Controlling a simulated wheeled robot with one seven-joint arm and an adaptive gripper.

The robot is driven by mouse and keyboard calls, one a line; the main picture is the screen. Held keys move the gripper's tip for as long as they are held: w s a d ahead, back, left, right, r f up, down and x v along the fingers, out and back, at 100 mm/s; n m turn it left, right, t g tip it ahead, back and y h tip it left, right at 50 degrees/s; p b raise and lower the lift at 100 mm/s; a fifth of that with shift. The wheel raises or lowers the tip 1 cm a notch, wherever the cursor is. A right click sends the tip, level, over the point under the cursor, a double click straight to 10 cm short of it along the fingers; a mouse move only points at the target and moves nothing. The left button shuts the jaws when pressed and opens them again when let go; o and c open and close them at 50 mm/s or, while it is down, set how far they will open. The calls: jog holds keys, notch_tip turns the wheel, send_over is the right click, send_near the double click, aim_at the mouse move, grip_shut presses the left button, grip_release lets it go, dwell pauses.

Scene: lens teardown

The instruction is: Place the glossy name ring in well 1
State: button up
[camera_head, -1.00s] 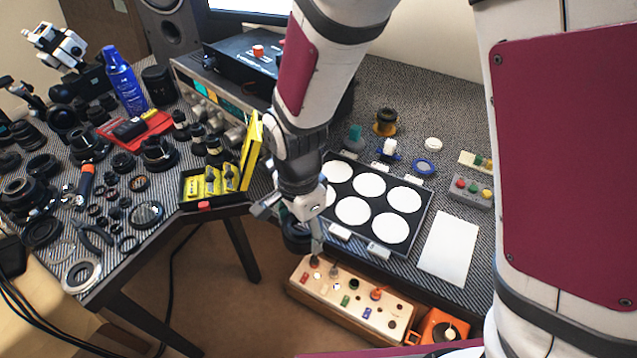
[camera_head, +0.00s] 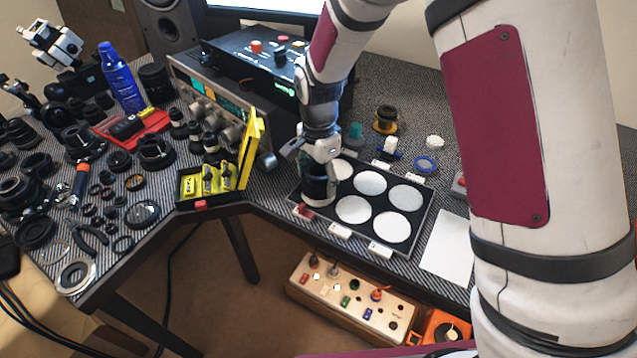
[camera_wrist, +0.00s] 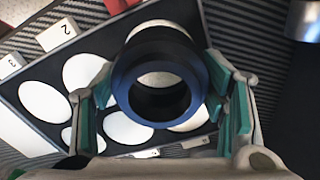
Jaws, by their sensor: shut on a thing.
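My gripper (camera_head: 318,172) is shut on a black ring with a glossy blue-black rim (camera_wrist: 155,68), which I take as the name ring. The ring also shows in the head view (camera_head: 319,193) as a dark upright cylinder. It is over the front-left corner of the black tray (camera_head: 358,238), at the place of well 1. A white disc shows through its opening in the wrist view. I cannot tell whether the ring touches the tray. The other wells are white circles, including the front-middle one (camera_head: 353,210). Tags marked 2 (camera_wrist: 62,32) and 3 (camera_wrist: 8,65) show.
A yellow open case (camera_head: 215,183) stands left of the tray. White paper (camera_head: 446,246) lies at right. A wooden control box (camera_head: 350,298) is below the table edge.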

jog(key=shift+f, duration=1.05)
jog(key=shift+f, duration=0.2)
jog(key=o, duration=1.1)
jog(key=shift+o, duration=0.2)
